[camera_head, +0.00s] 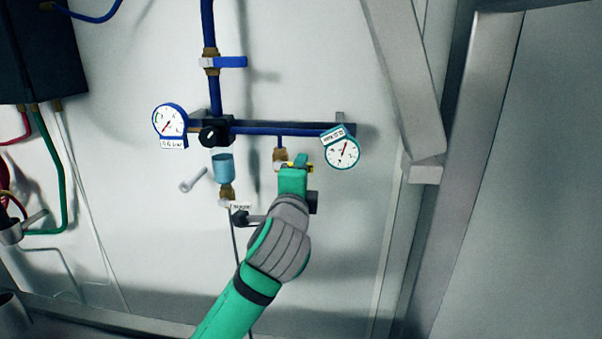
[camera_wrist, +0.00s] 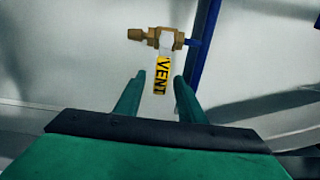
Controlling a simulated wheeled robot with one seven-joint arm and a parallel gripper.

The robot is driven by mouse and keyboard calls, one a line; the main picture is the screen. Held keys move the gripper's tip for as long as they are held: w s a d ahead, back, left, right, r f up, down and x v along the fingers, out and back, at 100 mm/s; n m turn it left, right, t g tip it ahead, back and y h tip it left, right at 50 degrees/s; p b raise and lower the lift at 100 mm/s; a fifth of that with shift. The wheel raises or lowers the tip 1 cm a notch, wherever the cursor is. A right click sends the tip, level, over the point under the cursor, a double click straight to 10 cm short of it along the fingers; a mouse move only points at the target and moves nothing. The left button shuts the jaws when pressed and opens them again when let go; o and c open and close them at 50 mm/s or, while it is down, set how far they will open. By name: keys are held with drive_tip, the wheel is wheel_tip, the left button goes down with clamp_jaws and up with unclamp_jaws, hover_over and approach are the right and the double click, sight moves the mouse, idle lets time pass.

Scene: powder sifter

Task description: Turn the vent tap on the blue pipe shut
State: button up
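The vent tap is a brass valve (camera_wrist: 172,40) joined to a blue pipe (camera_wrist: 205,25) in the wrist view. Its lever (camera_wrist: 161,73) carries a yellow VENT label and points from the brass body toward my gripper, crosswise to the body in that view. My gripper (camera_wrist: 159,77) is open, with its two green fingertips on either side of the lever's end and a visible gap at each side. In the head view my gripper (camera_head: 294,166) covers most of the lever, with a little yellow label showing. The brass fitting (camera_head: 279,157) shows just left of it.
A teal gauge (camera_head: 342,152) is close to the right of my gripper. A blue gauge (camera_head: 170,121), black regulator knob (camera_head: 211,134) and clear blue bowl (camera_head: 222,167) are to the left. A blue-handled valve (camera_head: 228,62) is above. A metal frame post (camera_head: 462,150) stands at right.

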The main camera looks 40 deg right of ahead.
drive_tip(key=shift+a, duration=0.15)
drive_tip(key=v, duration=1)
drive_tip(key=shift+s+a, duration=0.25)
